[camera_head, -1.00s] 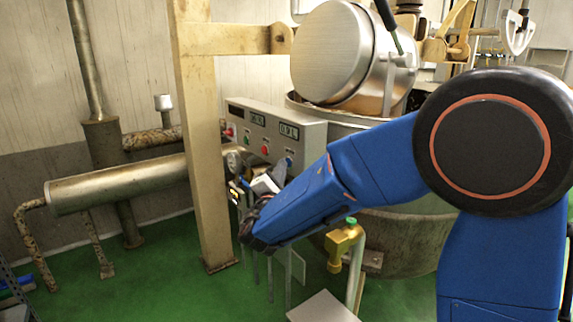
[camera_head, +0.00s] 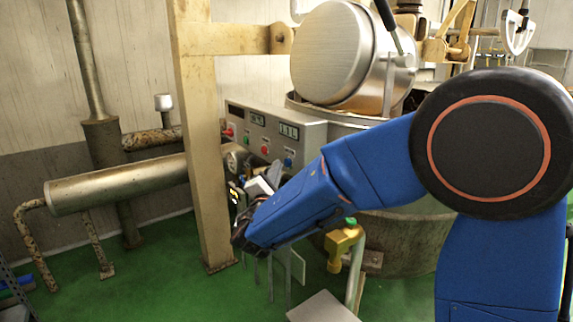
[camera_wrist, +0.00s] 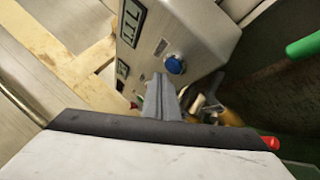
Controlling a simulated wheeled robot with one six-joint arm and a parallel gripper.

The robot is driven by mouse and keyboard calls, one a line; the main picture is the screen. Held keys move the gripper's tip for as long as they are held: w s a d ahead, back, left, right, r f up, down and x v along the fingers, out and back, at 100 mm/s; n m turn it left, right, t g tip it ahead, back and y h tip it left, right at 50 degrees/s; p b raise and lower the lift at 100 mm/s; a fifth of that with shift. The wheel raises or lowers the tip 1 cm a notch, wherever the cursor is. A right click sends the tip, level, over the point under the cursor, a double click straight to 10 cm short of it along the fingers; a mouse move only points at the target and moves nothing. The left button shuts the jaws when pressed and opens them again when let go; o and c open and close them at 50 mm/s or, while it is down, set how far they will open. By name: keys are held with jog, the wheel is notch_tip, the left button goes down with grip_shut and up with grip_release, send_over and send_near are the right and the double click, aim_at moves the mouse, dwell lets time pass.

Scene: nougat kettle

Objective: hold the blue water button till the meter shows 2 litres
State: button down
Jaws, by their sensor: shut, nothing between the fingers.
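The grey control box (camera_head: 312,135) stands against the kettle with red, green and blue buttons on its front. The blue water button (camera_head: 289,162) also shows in the wrist view (camera_wrist: 175,65), just beyond the fingertips. The meter (camera_head: 289,131) above it seems to read about 1.1 L, though the digits are small. My gripper (camera_head: 275,171) is in front of the box at its lower front edge. In the wrist view my gripper's grey fingers (camera_wrist: 160,82) are shut and empty, their tips close to the blue button; I cannot tell whether they touch it.
A cream post (camera_head: 205,140) stands left of the box. The large steel kettle (camera_head: 400,240) is behind my arm, with a brass valve (camera_head: 340,245) below. A horizontal steel cylinder (camera_head: 120,185) and rusty pipes fill the left. Green floor (camera_head: 160,290) is clear at lower left.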

jog(key=s+a, duration=0.2)
jog(key=a, duration=0.2)
jog(key=shift+s+a, duration=0.1)
jog(key=shift+s, duration=0.3)
dwell(0.4)
